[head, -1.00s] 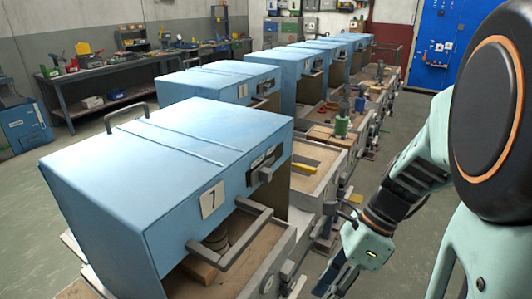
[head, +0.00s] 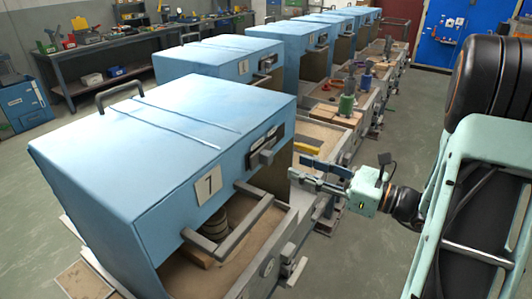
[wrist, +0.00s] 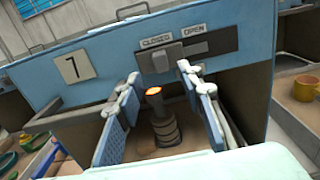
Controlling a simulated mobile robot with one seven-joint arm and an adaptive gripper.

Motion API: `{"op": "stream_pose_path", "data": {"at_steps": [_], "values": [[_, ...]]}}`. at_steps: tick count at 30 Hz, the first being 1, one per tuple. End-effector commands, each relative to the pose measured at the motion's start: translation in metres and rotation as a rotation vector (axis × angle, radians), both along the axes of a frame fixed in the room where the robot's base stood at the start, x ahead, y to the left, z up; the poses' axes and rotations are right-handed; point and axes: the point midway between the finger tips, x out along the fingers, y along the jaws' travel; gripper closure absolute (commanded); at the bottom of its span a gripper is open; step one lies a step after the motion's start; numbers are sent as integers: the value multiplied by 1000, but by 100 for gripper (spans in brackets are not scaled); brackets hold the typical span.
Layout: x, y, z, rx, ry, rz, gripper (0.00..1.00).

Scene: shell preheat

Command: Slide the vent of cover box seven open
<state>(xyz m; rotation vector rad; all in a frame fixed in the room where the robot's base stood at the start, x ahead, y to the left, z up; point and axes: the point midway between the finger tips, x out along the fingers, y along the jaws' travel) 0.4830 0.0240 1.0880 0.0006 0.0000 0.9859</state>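Cover box seven (head: 150,140) is a blue hood with a white "7" plate, at the left of the head view. Its front panel also shows in the wrist view (wrist: 100,62). The vent's grey knob (wrist: 160,60) sits at the left part of a dark plate, below the "CLOSED" label; the "OPEN" label is right of it. The knob also shows in the head view (head: 267,157). My gripper (head: 297,163) is right of the knob in the head view. In the wrist view my gripper (wrist: 159,73) is open and empty, its fingertips on either side of the knob's lower end; contact cannot be told.
A grey bar handle (head: 235,232) juts from the box's lower front. A ringed cylinder with a glowing orange top (wrist: 165,128) stands inside the box. More blue boxes (head: 210,62) stand behind in a row. The floor at left (head: 35,210) is free.

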Motion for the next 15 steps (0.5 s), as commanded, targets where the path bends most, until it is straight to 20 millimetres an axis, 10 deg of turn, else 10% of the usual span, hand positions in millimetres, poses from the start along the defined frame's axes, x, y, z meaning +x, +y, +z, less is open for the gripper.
{"op": "stream_pose_path", "data": {"at_steps": [15], "values": [[46, 72, 1, 0, -1, 3, 65]]}}
